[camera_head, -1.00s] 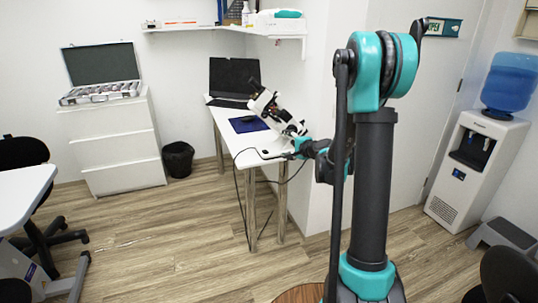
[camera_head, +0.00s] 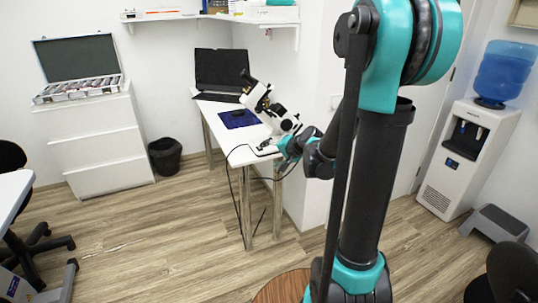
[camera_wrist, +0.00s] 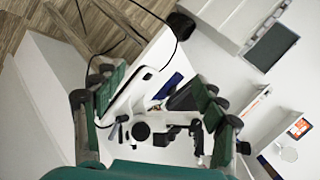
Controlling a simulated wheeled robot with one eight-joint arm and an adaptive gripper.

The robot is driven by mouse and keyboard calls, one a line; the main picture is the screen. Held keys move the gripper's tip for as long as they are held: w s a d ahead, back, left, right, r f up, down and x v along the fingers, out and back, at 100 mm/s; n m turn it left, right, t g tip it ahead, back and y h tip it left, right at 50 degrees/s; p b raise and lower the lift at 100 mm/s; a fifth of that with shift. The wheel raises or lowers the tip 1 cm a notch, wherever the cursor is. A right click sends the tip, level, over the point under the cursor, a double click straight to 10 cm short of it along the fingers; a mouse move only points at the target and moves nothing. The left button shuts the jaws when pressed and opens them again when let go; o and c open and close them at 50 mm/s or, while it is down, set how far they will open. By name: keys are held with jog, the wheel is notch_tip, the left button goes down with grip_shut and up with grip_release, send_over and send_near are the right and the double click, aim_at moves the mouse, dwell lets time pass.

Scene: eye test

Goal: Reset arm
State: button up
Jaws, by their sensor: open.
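My gripper (camera_head: 285,150) is at the near end of a narrow white desk (camera_head: 208,107), beside the base of a white and black microscope (camera_head: 258,97). In the wrist view my gripper (camera_wrist: 158,98) has its two green-padded fingers spread wide, with nothing held between them. The microscope (camera_wrist: 143,131) shows dark and partly hidden beyond the fingers. I cannot tell whether a finger touches it. My teal and black arm stands large at the right of the head view.
A black laptop (camera_head: 220,70) and blue mat (camera_head: 238,119) lie on the desk. Cables (camera_head: 235,180) hang at its near end. A wall corner (camera_head: 318,120) stands close by the arm. A black bin (camera_head: 165,156), drawers (camera_head: 97,140) and a water cooler (camera_head: 465,150) stand farther off. Floor at left centre is clear.

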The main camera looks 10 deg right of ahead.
jog(key=s+d+f+n+g+h, duration=0.1)
jog(key=s+d+f+n+h, duration=0.1)
jog(key=s, duration=0.6)
jog(key=s+d+f+n+g+h, duration=0.2)
jog(key=s+d+f, duration=0.1)
jog(key=s, duration=0.6)
jog(key=s+d+f+n+g+h, duration=0.1)
jog(key=s+d+f+n+h, duration=0.1)
jog(key=s, duration=0.7)
jog(key=shift+s+d+f+n+g, duration=0.2)
jog(key=shift+d+f+n+g, duration=0.35)
jog(key=shift+d, duration=0.7)
jog(key=shift+o, duration=0.5)
jog(key=shift+f, duration=0.2)
